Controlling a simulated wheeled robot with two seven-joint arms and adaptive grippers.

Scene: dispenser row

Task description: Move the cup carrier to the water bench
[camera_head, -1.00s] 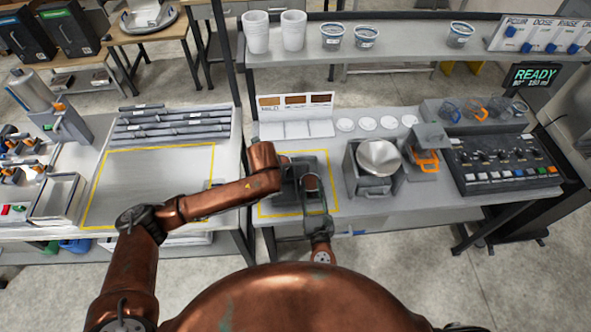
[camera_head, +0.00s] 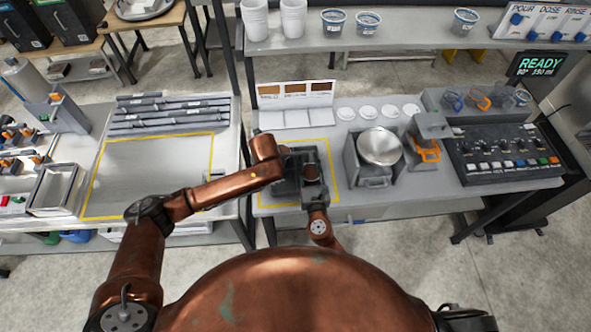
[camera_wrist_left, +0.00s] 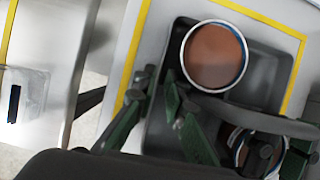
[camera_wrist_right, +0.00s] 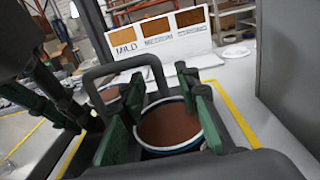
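The cup carrier (camera_head: 289,186) is a dark grey tray inside a yellow outline on the bench. It shows in the left wrist view (camera_wrist_left: 262,68), with an arched handle (camera_wrist_right: 120,68) in the right wrist view. One cup with brown contents (camera_wrist_left: 213,56) sits in it; another cup (camera_wrist_left: 240,150) is partly hidden. My right gripper (camera_head: 314,190) is open at the carrier's near side, its green fingers either side of a cup (camera_wrist_right: 168,127) and the handle's end. My left gripper (camera_wrist_left: 155,85) is open at the carrier's left side, with nothing clearly between its fingers.
A grey box with a metal bowl (camera_head: 380,146) stands right of the carrier. A sign board (camera_head: 297,104) stands behind. Across a gap on the left, another bench has an empty yellow-outlined area (camera_head: 150,175). A shelf (camera_head: 420,40) with cups runs above.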

